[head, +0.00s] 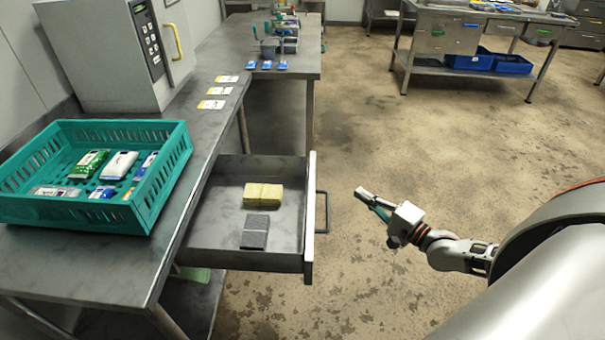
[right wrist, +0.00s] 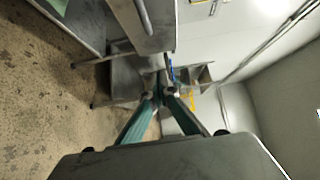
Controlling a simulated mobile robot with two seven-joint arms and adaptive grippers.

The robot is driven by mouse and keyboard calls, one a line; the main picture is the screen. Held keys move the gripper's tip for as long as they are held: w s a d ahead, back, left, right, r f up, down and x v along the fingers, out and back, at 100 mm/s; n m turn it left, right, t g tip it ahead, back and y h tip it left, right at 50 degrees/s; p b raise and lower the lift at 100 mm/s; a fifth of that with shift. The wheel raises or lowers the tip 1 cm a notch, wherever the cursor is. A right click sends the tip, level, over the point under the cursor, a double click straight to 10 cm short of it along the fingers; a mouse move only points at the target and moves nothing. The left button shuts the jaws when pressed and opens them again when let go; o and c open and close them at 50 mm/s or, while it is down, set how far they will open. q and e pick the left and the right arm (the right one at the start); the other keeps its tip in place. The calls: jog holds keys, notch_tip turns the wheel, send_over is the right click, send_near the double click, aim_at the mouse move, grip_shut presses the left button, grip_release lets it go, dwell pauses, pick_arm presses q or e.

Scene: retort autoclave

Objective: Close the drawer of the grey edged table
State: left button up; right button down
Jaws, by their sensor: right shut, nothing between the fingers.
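The drawer (head: 210,233) of the grey edged table (head: 120,262) stands pulled out to the right in the head view. Its front panel (head: 310,215) carries a dark bar handle (head: 323,212). A yellow block (head: 263,195) and a dark grey block (head: 255,232) lie inside it. My right gripper (head: 363,198) is to the right of the handle, apart from it, shut and empty. In the right wrist view the gripper (right wrist: 158,92) points toward furniture, with a grey panel and bar handle (right wrist: 145,17) at the top. My left gripper is not in view.
A teal crate (head: 85,222) with several packets stands on the tabletop. A grey cabinet with a yellow handle (head: 178,40) stands behind it. Cards (head: 211,104) lie on the table's far part. Another workbench (head: 480,35) is at the back right. The floor right of the drawer is clear.

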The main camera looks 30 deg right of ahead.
jog(key=a+x, duration=0.2)
jog(key=x, duration=1)
jog(key=shift+a+b, duration=0.4)
jog(key=shift+a, duration=0.05)
jog(key=shift+s, duration=0.1)
